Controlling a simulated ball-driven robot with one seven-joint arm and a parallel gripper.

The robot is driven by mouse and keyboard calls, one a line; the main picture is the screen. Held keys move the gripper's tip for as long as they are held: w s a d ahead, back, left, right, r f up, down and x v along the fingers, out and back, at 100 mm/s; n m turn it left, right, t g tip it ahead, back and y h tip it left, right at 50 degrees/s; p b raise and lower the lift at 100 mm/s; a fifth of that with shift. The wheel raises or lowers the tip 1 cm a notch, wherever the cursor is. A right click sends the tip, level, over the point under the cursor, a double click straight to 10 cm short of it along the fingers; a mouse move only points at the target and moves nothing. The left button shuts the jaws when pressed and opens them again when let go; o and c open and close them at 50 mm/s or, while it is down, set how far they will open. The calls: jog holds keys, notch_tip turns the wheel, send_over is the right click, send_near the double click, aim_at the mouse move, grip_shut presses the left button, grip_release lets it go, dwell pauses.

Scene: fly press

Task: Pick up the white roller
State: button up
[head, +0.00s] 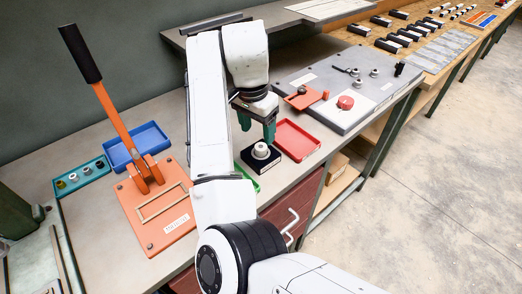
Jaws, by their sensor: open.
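A small white roller (261,149) stands upright on a black square block (256,165) on the bench. My gripper (257,127), with two green fingers, points down just above and behind the roller in the picture. The fingers are spread apart, with nothing visible between them. The roller's top shows clear below the fingertips; I cannot tell the exact height gap.
A red tray (297,140) lies right of the block, and part of a green tray (254,184) shows below it. An orange lever press (150,200), a blue tray (137,146) and a teal holder with small rollers (83,175) are left.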

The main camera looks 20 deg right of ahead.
aim_at(261, 146)
jog(key=shift+w+d+f+p, duration=0.1)
jog(key=shift+d+f+p, duration=0.1)
jog(key=shift+f, duration=0.95)
jog(key=shift+w+d+f+p, duration=0.1)
jog(key=shift+d+f+p, duration=0.05)
jog(key=shift+f, duration=0.95)
jog(key=shift+w+d+f+p, duration=0.1)
jog(key=shift+d+f+p, duration=0.1)
jog(key=shift+f, duration=0.95)
jog(key=c, duration=1.2)
jog(key=shift+r, duration=0.1)
